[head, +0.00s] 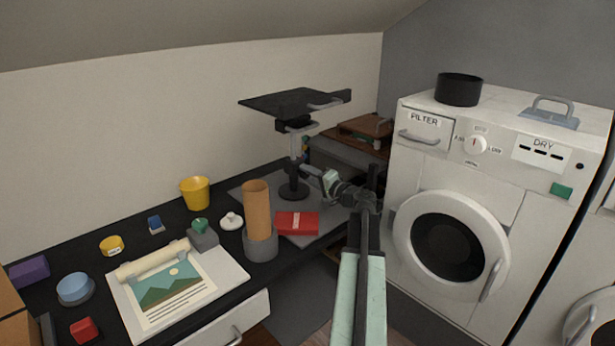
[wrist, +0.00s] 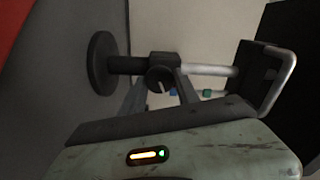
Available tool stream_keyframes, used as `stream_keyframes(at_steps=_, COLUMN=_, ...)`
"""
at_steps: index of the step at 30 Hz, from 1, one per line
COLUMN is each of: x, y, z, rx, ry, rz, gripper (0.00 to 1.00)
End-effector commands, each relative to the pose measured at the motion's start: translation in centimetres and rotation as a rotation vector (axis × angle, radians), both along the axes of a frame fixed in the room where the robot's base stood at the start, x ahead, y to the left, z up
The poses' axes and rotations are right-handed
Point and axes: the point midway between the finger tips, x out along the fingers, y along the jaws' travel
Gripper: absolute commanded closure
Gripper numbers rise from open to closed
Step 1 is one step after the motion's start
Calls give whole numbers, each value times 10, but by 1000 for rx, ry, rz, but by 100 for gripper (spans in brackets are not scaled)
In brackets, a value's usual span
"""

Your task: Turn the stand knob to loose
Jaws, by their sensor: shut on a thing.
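The stand has a black flat top (head: 290,101), a column and a round black base; it stands at the back of the dark desk. In the wrist view it lies sideways, with its round base (wrist: 101,64) at left and pale column (wrist: 210,71) at right. The dark round stand knob (wrist: 159,79) with a pale pointer mark sits on the column's collar. My gripper (wrist: 160,88) is shut on the knob, one finger on each side. In the head view my gripper (head: 308,171) reaches the lower column and hides the knob. No loose marking is readable.
A red box (head: 297,223), an orange cylinder in a grey holder (head: 261,247) and a yellow cup (head: 195,192) stand on the desk near the stand. A white dryer (head: 408,175) stands at right. A metal handle (wrist: 280,80) is close by in the wrist view.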

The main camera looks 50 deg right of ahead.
Motion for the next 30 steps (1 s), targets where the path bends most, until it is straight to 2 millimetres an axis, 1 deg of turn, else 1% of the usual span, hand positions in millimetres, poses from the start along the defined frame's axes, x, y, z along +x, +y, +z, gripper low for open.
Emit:
stream_keyframes(at_steps=18, x=1, y=0, z=2, rx=-569, ry=30, rz=-3, gripper=100)
stream_keyframes(at_steps=24, x=1, y=0, z=2, rx=-718, ry=40, rz=-3, gripper=100)
stream_keyframes(at_steps=30, x=1, y=0, z=2, rx=-821, ry=46, rz=-3, gripper=100)
